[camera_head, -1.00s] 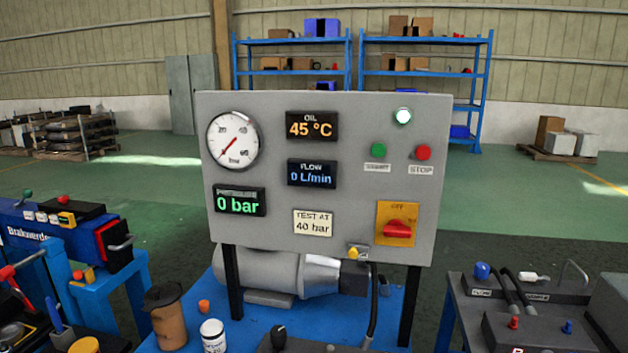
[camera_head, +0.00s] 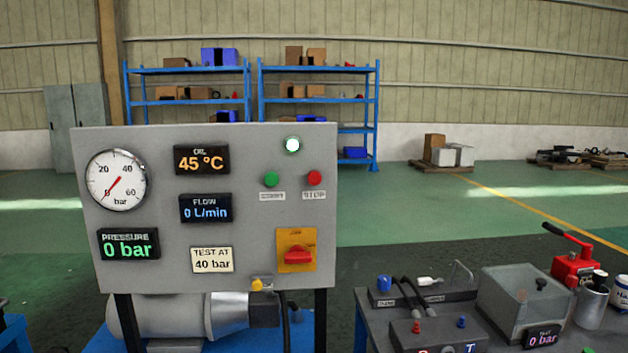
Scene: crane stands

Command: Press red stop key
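The red stop key (camera_head: 314,178) is a round button at the upper right of the grey control panel (camera_head: 150,220), above a label reading STOP. The green start button (camera_head: 271,179) sits just left of it. A white lamp (camera_head: 292,145) glows above them. A red rotary switch (camera_head: 298,255) on a yellow plate is below. The gauge (camera_head: 116,180) needle points near 0. Displays read 45 °C, 0 L/min and 0 bar. Neither of my grippers shows in the head view.
The panel stands on black legs over a blue table (camera_head: 185,347) with a grey motor (camera_head: 160,315). To the right, a dark bench (camera_head: 365,325) carries a grey box (camera_head: 525,300), hoses and a red hand pump (camera_head: 575,268). Blue shelves (camera_head: 250,98) stand far behind. Green floor is open between.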

